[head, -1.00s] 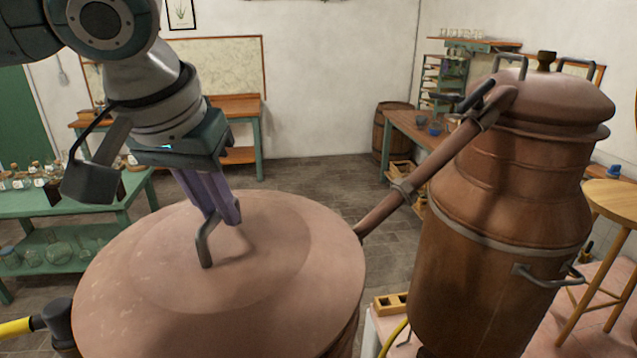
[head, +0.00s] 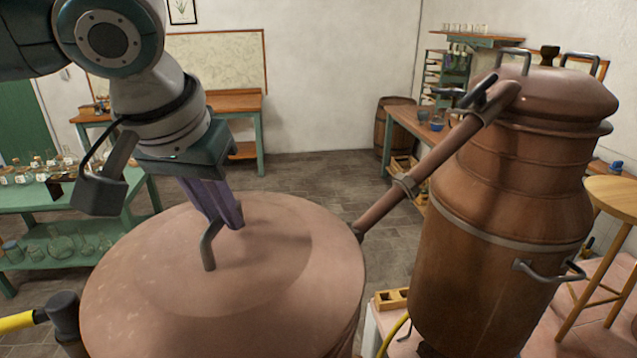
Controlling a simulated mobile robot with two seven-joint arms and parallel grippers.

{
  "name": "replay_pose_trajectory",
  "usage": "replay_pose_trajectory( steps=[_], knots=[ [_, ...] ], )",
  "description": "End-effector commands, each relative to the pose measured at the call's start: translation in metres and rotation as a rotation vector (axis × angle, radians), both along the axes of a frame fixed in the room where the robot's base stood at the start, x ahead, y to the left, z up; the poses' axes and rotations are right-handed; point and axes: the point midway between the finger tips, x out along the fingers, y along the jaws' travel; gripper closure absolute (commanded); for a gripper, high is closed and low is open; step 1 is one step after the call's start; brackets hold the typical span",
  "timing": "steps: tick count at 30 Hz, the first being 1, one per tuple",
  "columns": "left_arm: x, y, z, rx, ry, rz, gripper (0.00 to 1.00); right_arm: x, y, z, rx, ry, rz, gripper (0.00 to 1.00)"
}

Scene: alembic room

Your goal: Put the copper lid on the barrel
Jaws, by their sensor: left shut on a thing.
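The copper lid (head: 290,285) is a wide, pinkish-brown disc with a bent metal handle, at the lower middle of the head view. My left gripper (head: 228,222) comes down from the upper left and is shut on the lid's handle. The lid lies over the round barrel (head: 346,338), of which only a strip of side shows at the lower right edge. I cannot tell whether the lid's rim touches the barrel all round. My right gripper is not in view.
A tall copper still (head: 500,230) stands at the right, with a slanting pipe (head: 400,190) ending near the lid's right edge. A green table (head: 110,205) with glassware is at the left. A wooden stool (head: 610,200) is far right. Floor is open behind.

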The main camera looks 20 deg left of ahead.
Motion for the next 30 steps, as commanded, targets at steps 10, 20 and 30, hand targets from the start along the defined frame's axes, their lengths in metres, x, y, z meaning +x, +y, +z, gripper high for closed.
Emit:
replay_pose_trajectory(
  steps=[10,20,30],
  knots=[
    [0.001,0.000,-0.003,-0.001,-0.003,-0.001,1.00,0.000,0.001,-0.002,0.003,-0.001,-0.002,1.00],
    [0.001,-0.001,-0.015,-0.001,-0.004,-0.001,1.00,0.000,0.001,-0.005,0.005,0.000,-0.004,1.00],
    [0.001,-0.001,-0.014,-0.001,-0.004,-0.001,1.00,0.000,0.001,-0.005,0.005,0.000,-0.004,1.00]
  ],
)
